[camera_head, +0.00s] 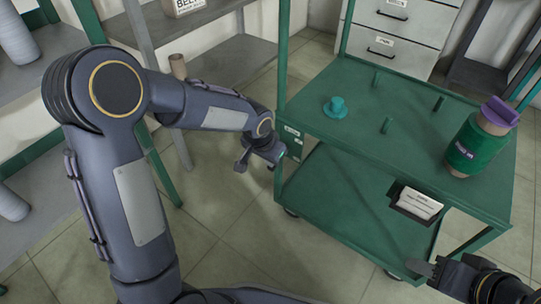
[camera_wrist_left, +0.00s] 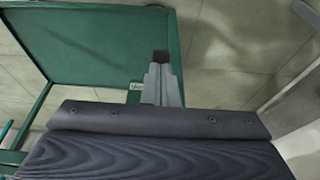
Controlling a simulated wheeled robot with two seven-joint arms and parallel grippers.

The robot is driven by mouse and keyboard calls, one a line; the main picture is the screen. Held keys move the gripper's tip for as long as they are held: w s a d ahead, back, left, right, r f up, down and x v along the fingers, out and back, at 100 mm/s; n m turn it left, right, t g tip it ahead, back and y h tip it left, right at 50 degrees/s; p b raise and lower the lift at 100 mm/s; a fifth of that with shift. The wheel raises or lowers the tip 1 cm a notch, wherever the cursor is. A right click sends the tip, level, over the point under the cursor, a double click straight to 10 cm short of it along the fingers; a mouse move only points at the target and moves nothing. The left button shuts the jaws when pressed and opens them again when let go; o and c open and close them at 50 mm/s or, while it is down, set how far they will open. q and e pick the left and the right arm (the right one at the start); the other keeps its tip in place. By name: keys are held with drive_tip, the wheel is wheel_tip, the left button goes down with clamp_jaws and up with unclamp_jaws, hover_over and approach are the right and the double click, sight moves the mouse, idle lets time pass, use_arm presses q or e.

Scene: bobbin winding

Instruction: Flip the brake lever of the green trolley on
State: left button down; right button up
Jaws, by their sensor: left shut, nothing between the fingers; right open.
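The green trolley (camera_head: 340,120) stands right of centre in the head view, and its green panel (camera_wrist_left: 95,45) fills the upper left of the left wrist view. I cannot clearly make out its brake lever in either view. My left gripper (camera_head: 243,163) is beside the trolley's near-left corner post, below the top shelf. In the left wrist view its fingers (camera_wrist_left: 160,72) are together and point at the trolley's edge, with nothing seen between them. I cannot tell whether they touch the trolley. My right gripper (camera_head: 428,268) is open and empty near the trolley's lower right front.
The trolley's top carries a teal knob-like part (camera_head: 338,107), several upright pegs, and a green spool with a purple top (camera_head: 470,148). Grey shelving (camera_head: 220,62) stands at left; drawers (camera_head: 395,30) are behind. Floor in front is clear.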

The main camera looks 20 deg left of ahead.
use_arm(q)
drive_tip(key=shift+s+f, duration=0.15)
drive_tip(key=shift+f, duration=0.45)
drive_tip(key=s+a+r+p, duration=0.2)
drive_tip(key=s+r+p, duration=0.4)
drive_tip(key=r, duration=0.5)
drive_tip(key=shift+s+a+r, duration=0.15)
drive_tip(key=shift+s+a, duration=0.25)
drive_tip(key=shift+s, duration=0.25)
